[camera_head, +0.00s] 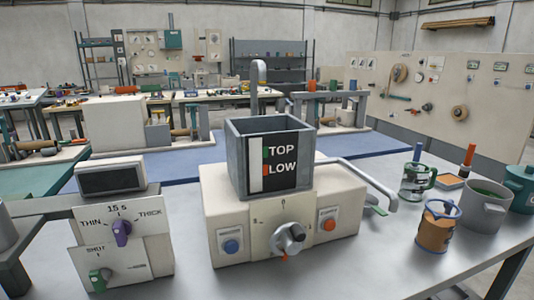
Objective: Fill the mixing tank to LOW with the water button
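The mixing tank (236,163) is a square grey open-topped box on a white machine base (222,205). Its front has a black panel with a pale vertical strip, a green mark by TOP and an orange-red mark by LOW. I cannot see water inside. A grey pipe (258,75) arches up behind it. A blue button (231,246) is at the base's front left and an orange-red button (328,224) at its right. Their labels are too small to read. A grey knob (290,238) with an orange pointer sits between them. My gripper is not in view.
A control box (120,250) with THIN/THICK and SHUT dials and a dark display (110,176) stands left. A grey spout (375,180) reaches right from the tank. A glass jug (417,182), brown container (437,228) and grey pot (484,206) stand right. The table front is mostly clear.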

